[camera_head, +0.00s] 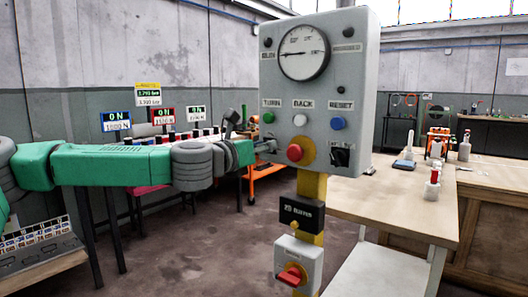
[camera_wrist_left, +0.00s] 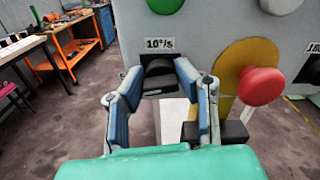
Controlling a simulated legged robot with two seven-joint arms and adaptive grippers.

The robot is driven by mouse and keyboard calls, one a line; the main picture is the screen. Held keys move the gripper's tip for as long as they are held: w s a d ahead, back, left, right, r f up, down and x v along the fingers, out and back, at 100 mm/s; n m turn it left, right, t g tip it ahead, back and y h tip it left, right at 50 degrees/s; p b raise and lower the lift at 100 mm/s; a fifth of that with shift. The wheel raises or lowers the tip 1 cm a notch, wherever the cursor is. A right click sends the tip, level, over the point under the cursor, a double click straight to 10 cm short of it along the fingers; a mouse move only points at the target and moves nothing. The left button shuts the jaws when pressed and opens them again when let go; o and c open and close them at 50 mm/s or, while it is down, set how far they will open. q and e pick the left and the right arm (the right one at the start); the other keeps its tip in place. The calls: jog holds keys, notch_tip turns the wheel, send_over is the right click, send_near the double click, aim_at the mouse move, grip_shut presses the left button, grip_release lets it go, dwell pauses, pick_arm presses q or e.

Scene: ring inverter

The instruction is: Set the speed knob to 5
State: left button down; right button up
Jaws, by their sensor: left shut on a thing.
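The grey control box (camera_head: 345,85) stands on a yellow post. In the left wrist view, a dark knob (camera_wrist_left: 160,72) sits under a small label that seems to read "10°/s" on the box face. I take it to be the speed knob; its setting is not readable. My left gripper (camera_wrist_left: 160,84) has its blue-padded fingers on both sides of this knob and is shut on it. In the head view my left gripper (camera_head: 264,146) is at the box's lower left edge and hides the knob. My right gripper is not in view.
A red button on a yellow disc (camera_head: 295,153) is close right of the gripper. Green (camera_head: 267,117), white (camera_head: 300,120) and blue (camera_head: 337,123) buttons sit above. A black switch (camera_head: 341,156) is at lower right. A wooden table (camera_head: 400,205) stands behind.

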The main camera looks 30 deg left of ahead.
pick_arm(q)
jog(key=shift+f, duration=0.25)
jog(key=c, duration=1.2)
grip_release()
jog(key=shift+a, duration=0.1)
jog(key=shift+w, duration=0.1)
jog(key=shift+r, duration=0.1)
jog(key=s+a, duration=0.1)
jog(key=s, duration=1.1)
jog(key=shift+a, duration=0.1)
